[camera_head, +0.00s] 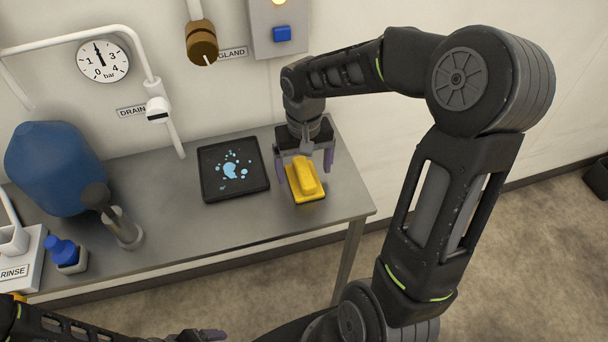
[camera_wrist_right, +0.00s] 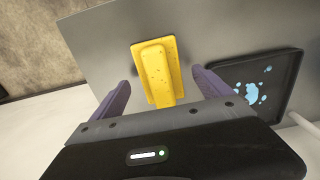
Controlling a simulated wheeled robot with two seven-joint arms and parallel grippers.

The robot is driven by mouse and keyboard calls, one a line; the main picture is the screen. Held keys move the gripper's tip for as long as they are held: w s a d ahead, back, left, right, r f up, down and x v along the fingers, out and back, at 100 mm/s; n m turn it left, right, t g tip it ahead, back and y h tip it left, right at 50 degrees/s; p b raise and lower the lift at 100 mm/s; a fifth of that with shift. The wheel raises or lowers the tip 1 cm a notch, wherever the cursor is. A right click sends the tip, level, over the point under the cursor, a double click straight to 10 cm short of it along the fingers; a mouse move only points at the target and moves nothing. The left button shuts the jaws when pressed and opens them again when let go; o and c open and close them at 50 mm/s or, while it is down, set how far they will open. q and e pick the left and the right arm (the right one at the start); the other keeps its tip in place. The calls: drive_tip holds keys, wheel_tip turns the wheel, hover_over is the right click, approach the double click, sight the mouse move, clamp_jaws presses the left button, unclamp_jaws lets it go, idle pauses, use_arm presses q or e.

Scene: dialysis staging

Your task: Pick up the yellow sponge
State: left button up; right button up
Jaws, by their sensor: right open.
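The yellow sponge (camera_head: 305,178) lies on the grey metal table (camera_head: 262,224), near its right end. It has a raised middle part on a flat base. My right gripper (camera_head: 306,170) is over the sponge with its purple fingers open, one on each side of it. In the right wrist view the sponge (camera_wrist_right: 157,72) shows beyond the open fingers of the right gripper (camera_wrist_right: 160,95), with a visible gap on both sides. My left gripper (camera_head: 205,335) is at the bottom edge of the head view, partly cut off, and its jaws are unclear.
A black tray (camera_head: 204,190) with light blue splashes lies left of the sponge and shows in the right wrist view (camera_wrist_right: 291,75). A blue jug (camera_head: 50,165), a blue-capped item (camera_head: 66,255) and a tap-like fitting (camera_head: 118,222) stand further left. The wall is behind.

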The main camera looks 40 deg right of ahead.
wheel_tip(320, 180, down, 2)
drive_tip(key=shift+f, duration=0.1)
drive_tip(key=shift+c, duration=0.4)
drive_tip(key=c, duration=1.4)
